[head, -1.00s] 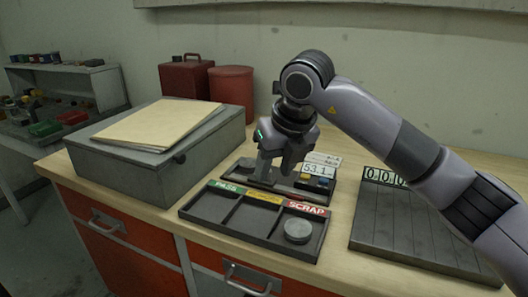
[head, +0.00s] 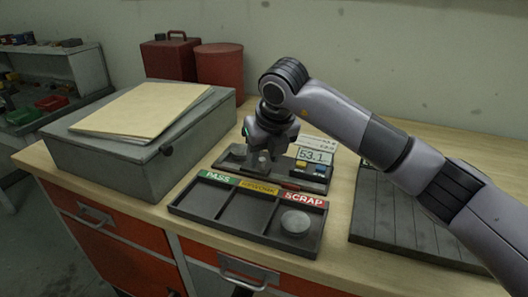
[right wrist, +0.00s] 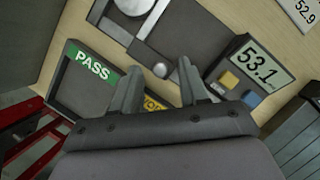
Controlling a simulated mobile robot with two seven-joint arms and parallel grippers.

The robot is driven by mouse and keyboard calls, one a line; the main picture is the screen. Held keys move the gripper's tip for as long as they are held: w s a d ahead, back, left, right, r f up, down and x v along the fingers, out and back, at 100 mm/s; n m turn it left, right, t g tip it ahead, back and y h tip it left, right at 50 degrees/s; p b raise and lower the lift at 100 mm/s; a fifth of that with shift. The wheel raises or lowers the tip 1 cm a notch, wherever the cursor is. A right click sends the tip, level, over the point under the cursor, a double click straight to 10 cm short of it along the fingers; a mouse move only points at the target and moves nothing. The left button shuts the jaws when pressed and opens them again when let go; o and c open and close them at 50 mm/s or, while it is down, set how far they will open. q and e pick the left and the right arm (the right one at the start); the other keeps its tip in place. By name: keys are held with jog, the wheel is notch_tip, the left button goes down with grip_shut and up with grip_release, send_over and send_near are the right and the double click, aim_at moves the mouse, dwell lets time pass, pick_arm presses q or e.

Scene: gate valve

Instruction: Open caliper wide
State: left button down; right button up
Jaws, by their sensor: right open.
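The caliper (head: 231,161) is a dark bench gauge behind the sorting tray, with a display (head: 316,156) reading 53.1 and a yellow and a blue button. My right gripper (head: 262,165) is over the caliper's left half, pointing down. In the right wrist view its fingers (right wrist: 162,86) are apart, with the small knob showing just beyond the gap. I cannot tell whether they touch it. My left gripper is not in view.
The tray (head: 215,228) has PASS, yellow and SCRAP sections; a grey disc (head: 295,222) lies under SCRAP. A grey box (head: 110,165) with folders stands left. A slatted dark plate (head: 400,225) lies right, beneath my right arm. Red containers (head: 218,66) stand behind.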

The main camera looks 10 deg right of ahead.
grip_shut()
jog(key=shift+s+d+f+b, duration=0.1)
jog(key=shift+s+d+b, duration=0.1)
jog(key=shift+d+b, duration=0.25)
jog(key=shift+s+d, duration=0.35)
jog(key=shift+d, duration=0.15)
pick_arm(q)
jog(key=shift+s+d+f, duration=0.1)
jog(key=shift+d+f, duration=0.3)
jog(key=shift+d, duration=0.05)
pick_arm(e)
jog(key=shift+a, duration=0.1)
grip_release()
jog(key=shift+w, duration=0.1)
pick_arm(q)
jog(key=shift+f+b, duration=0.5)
pick_arm(e)
jog(key=v, duration=0.7)
jog(key=shift+r, duration=0.2)
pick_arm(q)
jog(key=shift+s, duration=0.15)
pick_arm(e)
jog(key=shift+f, duration=0.1)
